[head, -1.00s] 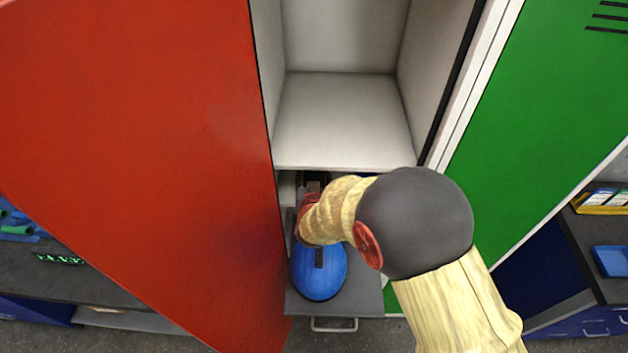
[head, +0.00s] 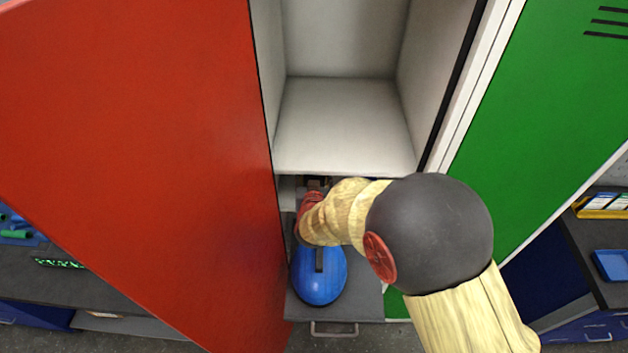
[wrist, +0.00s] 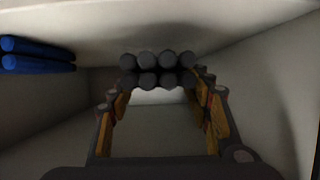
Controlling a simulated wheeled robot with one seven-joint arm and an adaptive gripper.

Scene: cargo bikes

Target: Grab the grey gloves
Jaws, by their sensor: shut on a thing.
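The grey gloves (wrist: 158,68) show in the wrist view as a bundle of dark grey, rounded finger ends in two rows. My gripper (wrist: 158,88) has its two fingers on the left and right sides of this bundle and is shut on it. In the head view my gripper (head: 314,184) reaches into the lower compartment of the open locker, under the shelf. The gloves cannot be made out there, hidden by the shelf and my arm.
Blue finger-like ends (wrist: 38,55) lie at the left in the wrist view. A blue helmet (head: 318,278) sits below my wrist on a grey surface. The open red door (head: 130,150) stands close on the left; the white shelf (head: 345,125) above is empty. A green door (head: 540,110) is right.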

